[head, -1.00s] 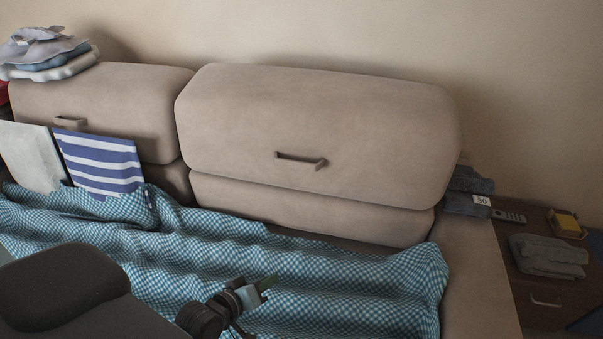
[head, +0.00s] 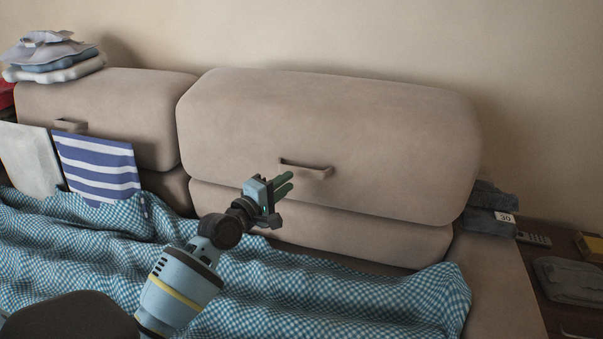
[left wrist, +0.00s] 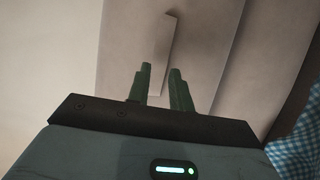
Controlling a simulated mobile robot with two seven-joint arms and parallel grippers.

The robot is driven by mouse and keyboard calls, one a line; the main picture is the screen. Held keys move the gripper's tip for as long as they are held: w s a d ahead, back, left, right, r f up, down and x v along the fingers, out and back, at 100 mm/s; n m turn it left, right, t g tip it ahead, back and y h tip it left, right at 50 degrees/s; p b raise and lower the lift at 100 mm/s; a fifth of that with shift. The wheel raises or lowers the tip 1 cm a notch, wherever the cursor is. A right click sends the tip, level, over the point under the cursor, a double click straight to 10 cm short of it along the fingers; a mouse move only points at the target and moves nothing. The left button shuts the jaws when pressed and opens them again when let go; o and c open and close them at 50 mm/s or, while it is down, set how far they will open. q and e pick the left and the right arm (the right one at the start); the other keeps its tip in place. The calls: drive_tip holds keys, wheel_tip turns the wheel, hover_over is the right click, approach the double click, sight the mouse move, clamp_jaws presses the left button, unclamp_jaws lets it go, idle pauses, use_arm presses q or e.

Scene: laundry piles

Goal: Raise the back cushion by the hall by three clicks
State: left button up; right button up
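The large right-hand back cushion (head: 330,120) is beige, with a pull handle (head: 306,168) low on its front. A second back cushion (head: 100,105) with a similar handle (head: 70,125) is at the left. I cannot tell which one is by the hall. My left gripper (head: 290,183) is in front of the right cushion, just left of and below its handle. My right gripper is not in view.
A blue checked cloth (head: 330,290) covers the seat. A striped cloth (head: 98,165) and a pale cloth (head: 30,160) hang on the left cushion. Folded clothes (head: 55,60) lie on top of it. Grey folded items (head: 490,208) with a "30" tag sit at the right.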

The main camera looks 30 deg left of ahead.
sight(301, 172)
use_arm(q)
drive_tip(key=shift+w+d+f+b, duration=0.1)
drive_tip(key=shift+w+d+b, duration=0.05)
drive_tip(key=shift+w, duration=1)
drive_tip(key=shift+w+d+r+b, duration=0.1)
drive_tip(key=shift+w+d+b, duration=0.1)
drive_tip(key=shift+w, duration=0.9)
drive_tip(key=shift+w+d+f+b, duration=0.1)
drive_tip(key=shift+w+d+b, duration=0.05)
drive_tip(key=shift+w, duration=1)
drive_tip(key=shift+c, duration=0.3)
clamp_jaws()
